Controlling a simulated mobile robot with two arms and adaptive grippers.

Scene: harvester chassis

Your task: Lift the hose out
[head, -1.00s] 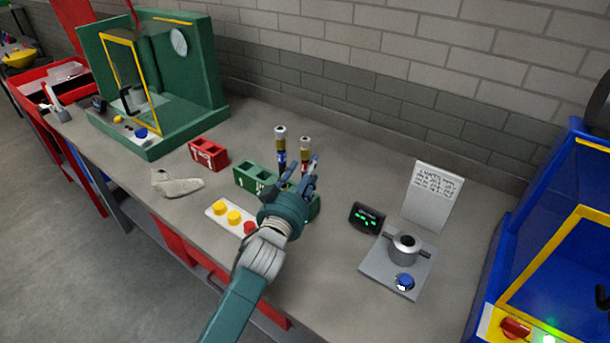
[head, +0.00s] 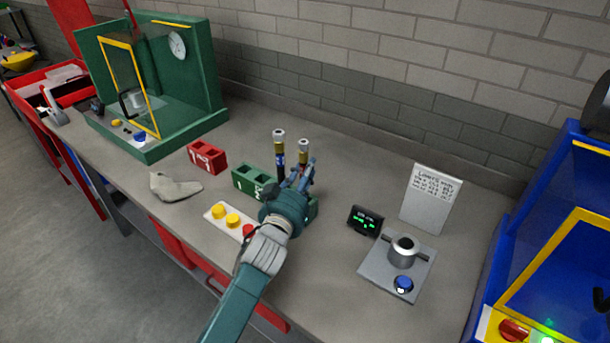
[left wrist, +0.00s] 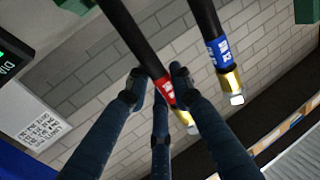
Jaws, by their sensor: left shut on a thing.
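Two black hoses with brass and silver end fittings stand upright at the green block (head: 248,177). The hose with the blue label (head: 280,160) is on the left and stands free; it also shows in the left wrist view (left wrist: 217,50). The other hose (head: 304,151) has a red label, seen in the left wrist view (left wrist: 165,88). My left gripper (head: 299,180) is shut on this red-labelled hose below its fitting. The fingers and hand hide its lower part and some of the block, so I cannot tell how deep it sits. My right gripper is not in view.
A red block (head: 207,157), a grey cloth-like piece (head: 175,187) and a button panel (head: 218,212) lie to the left. A small display (head: 366,221), a metal fixture (head: 401,258) and a sign (head: 430,198) stand to the right. A green cabinet (head: 208,75) and blue cabinet (head: 540,215) flank the bench.

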